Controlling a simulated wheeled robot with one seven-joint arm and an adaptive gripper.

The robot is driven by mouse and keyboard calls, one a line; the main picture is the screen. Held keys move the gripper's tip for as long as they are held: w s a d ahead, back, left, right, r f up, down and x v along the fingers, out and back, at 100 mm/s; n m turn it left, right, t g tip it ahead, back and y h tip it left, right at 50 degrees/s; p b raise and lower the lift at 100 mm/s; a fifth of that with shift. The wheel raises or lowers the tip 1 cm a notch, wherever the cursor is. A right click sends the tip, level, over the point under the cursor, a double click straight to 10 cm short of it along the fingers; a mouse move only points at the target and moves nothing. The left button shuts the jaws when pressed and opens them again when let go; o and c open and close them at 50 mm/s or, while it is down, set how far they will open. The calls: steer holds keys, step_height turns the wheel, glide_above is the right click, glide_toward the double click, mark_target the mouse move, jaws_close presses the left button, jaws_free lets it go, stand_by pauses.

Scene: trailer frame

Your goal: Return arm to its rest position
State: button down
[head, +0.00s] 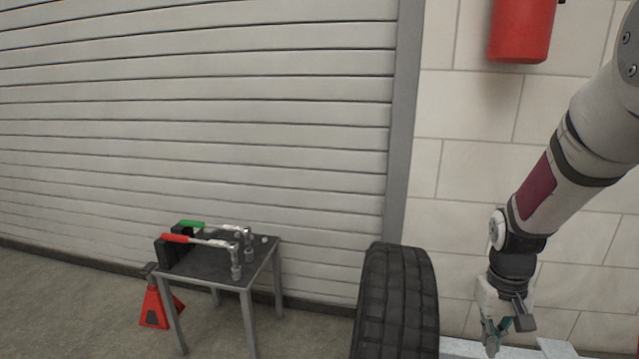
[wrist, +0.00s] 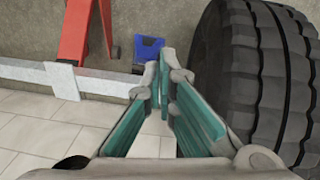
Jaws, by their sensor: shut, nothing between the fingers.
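My arm comes down from the upper right of the head view. My gripper (head: 494,345) hangs at its end, low in the picture and right of the black tyre (head: 397,300). In the wrist view my gripper (wrist: 166,62) points away from the camera, with its teal-lined fingers meeting at the tips. It is shut and holds nothing. The tyre (wrist: 262,75) stands close on the right side of the wrist view, apart from the fingers.
A small table (head: 205,263) bears a red-handled wrench (head: 200,240) and a green-handled wrench (head: 210,225). A red jack stand (head: 154,308) is beside it. A white beam (wrist: 100,84), a red frame (wrist: 75,30) and a blue object (wrist: 148,47) lie beyond my gripper. A red cylinder (head: 521,28) hangs on the wall.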

steer(key=s+a+r, duration=1.1)
steer(key=s+r, duration=0.1)
steer(key=r, duration=0.2)
steer(key=s+a+r+n, duration=0.1)
steer(key=s+a, duration=0.2)
steer(key=s, duration=0.5)
steer(key=s+a+r+n, duration=0.1)
steer(key=s+a+r, duration=0.15)
steer(key=s, duration=0.45)
step_height(320, 180, up, 32)
steer(key=t+p, duration=0.4)
steer(key=p, duration=2.7)
steer(key=shift+y, duration=0.4)
steer(key=shift+d, duration=0.15)
